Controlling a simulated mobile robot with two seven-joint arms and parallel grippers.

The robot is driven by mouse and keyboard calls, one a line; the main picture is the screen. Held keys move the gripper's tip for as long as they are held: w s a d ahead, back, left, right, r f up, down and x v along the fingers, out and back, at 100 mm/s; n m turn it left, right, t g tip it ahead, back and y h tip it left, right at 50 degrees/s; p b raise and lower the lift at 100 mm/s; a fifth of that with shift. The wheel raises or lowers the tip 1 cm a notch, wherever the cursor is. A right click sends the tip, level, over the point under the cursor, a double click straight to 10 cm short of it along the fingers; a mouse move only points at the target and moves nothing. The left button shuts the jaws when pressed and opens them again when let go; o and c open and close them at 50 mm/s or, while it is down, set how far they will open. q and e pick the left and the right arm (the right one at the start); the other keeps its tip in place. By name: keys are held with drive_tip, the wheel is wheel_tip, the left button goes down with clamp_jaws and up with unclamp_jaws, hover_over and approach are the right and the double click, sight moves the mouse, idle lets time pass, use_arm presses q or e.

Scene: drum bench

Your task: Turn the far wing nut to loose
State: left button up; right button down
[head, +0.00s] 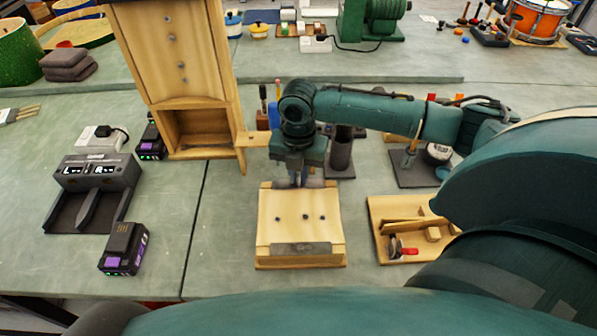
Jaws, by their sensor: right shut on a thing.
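A pale wooden block (300,231) lies on the bench in front of me. It has several small dark studs on top, a grey metal plate along its near edge and a darker strip at its far edge. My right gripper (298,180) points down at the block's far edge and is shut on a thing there. This is where the far wing nut would sit, but the jaws hide it, so its angle cannot be told. My left gripper is not in view.
A tall wooden cabinet (172,55) stands behind left. A battery charger (98,178) and a loose battery (123,249) lie at left. A wooden tray (383,238) with small parts lies right of the block. A dark cylinder (341,150) stands close behind the gripper.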

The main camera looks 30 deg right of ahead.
sight(298, 180)
idle(0.4)
drive_tip(key=c, duration=1.5)
unclamp_jaws()
drive_tip(key=shift+o, duration=0.2)
wheel_tip(298, 180, up, 13)
drive_tip(key=shift+b, duration=0.35)
